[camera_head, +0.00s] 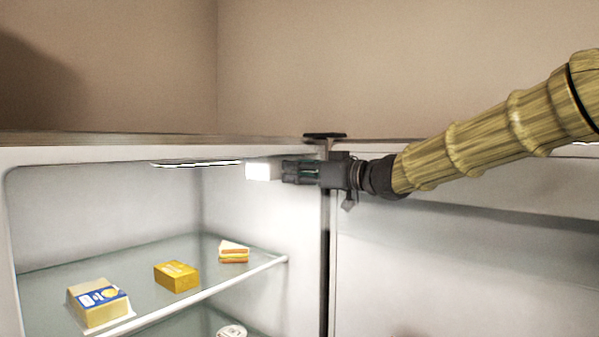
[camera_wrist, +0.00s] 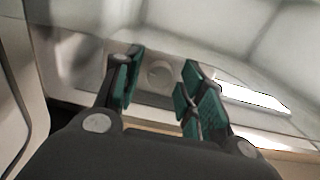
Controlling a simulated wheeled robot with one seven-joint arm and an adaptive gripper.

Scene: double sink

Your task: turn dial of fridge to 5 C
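The fridge (camera_head: 100,152) stands open in the head view. A small bright white block, the dial housing (camera_head: 258,170), sits under its ceiling near the right wall. In the wrist view the round pale dial (camera_wrist: 160,73) shows on a light panel, between and beyond my fingers. My gripper (camera_head: 287,171) reaches in from the right, its fingertips close to the housing. In the wrist view my gripper (camera_wrist: 163,88) is open, with green-padded fingers apart on either side of the dial. Contact with the dial cannot be told. No dial markings are readable.
The open fridge door (camera_head: 430,270) is on the right, below my arm. A light strip (camera_head: 195,163) runs along the ceiling left of the housing. A glass shelf (camera_head: 215,288) below holds a butter pack (camera_head: 98,303), a yellow box (camera_head: 177,276) and a sandwich (camera_head: 234,252).

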